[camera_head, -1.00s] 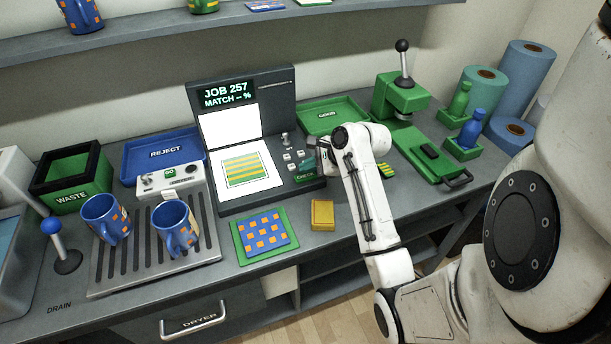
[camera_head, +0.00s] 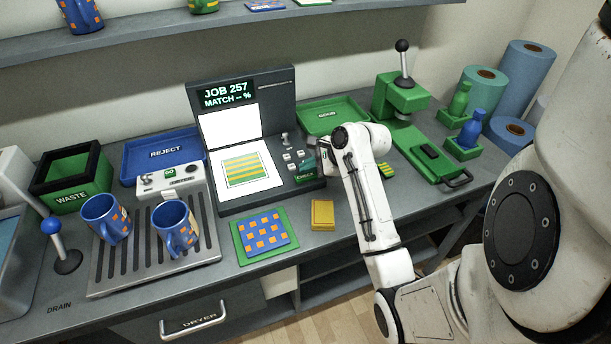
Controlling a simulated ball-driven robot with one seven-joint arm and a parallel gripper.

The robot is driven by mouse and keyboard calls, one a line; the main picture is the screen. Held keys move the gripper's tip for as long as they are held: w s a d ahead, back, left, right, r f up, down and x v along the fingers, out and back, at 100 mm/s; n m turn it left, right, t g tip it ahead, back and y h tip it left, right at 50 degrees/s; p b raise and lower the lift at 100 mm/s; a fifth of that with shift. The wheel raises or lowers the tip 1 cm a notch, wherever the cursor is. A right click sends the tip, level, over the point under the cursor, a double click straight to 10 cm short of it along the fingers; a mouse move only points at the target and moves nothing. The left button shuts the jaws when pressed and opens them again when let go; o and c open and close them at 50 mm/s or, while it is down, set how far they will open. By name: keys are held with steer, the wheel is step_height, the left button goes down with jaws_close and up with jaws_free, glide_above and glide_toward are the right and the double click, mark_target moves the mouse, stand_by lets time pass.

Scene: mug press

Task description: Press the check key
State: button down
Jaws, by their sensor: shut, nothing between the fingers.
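The check key (camera_head: 306,177) is a green key at the front right of the dark grey machine's panel. The machine's screen (camera_head: 227,93) reads JOB 257, MATCH -- %. A sheet with green and yellow stripes (camera_head: 248,168) lies on its white lit plate. My gripper (camera_head: 308,163) is at the right side of the panel, just above or at the check key. Its fingers look dark and shut, small and partly hidden by my white wrist. I cannot tell whether the tips touch the key.
Left of the machine are a steel drain rack (camera_head: 140,262) with two blue mugs, a blue REJECT tray (camera_head: 140,158) and a WASTE bin (camera_head: 42,190). A patterned blue sheet (camera_head: 268,232) and yellow block (camera_head: 322,215) lie in front. A green press (camera_head: 430,150) stands right.

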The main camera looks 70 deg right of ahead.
mark_target(308, 177)
steer(key=shift+f, duration=0.15)
steer(key=shift+f+p, duration=0.25)
steer(key=shift+p, duration=0.1)
steer(key=shift+f, duration=0.45)
stand_by(0.8)
steer(key=shift+r, duration=0.1)
steer(key=shift+r+p, duration=0.8)
steer(key=shift+p, duration=0.55)
step_height(308, 177, up, 3)
steer(key=p, duration=0.3)
steer(key=shift+r, duration=1)
